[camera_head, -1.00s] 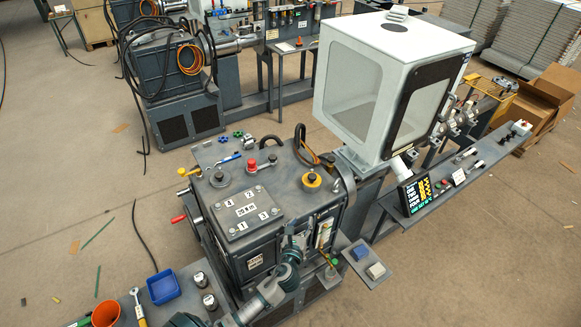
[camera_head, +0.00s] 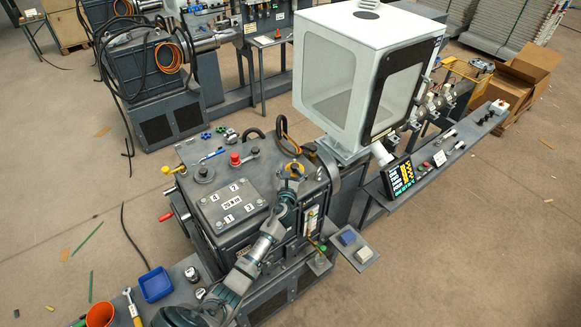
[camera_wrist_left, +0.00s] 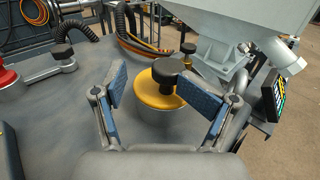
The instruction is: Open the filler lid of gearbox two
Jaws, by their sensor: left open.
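The gearbox (camera_head: 250,190) is a dark grey box with a numbered plate (camera_head: 230,203) on its top. A round yellow filler lid (camera_head: 296,166) with a black knob sits near its right back corner. In the left wrist view the yellow lid (camera_wrist_left: 150,98) lies flat on a grey neck, its black knob on top. My left gripper (camera_head: 291,175) is at the lid in the head view. In the left wrist view my left gripper (camera_wrist_left: 160,92) is open, with one blue-padded finger on each side of the lid and knob. I cannot tell whether the pads touch. My right gripper is out of view.
A red knob (camera_head: 235,158) and a black knob (camera_head: 203,174) stand on the same top. Hoses (camera_wrist_left: 150,45) curve behind the lid. A grey hopper (camera_wrist_left: 230,30) is close at the back right. A blue bin (camera_head: 156,284) stands at the lower left.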

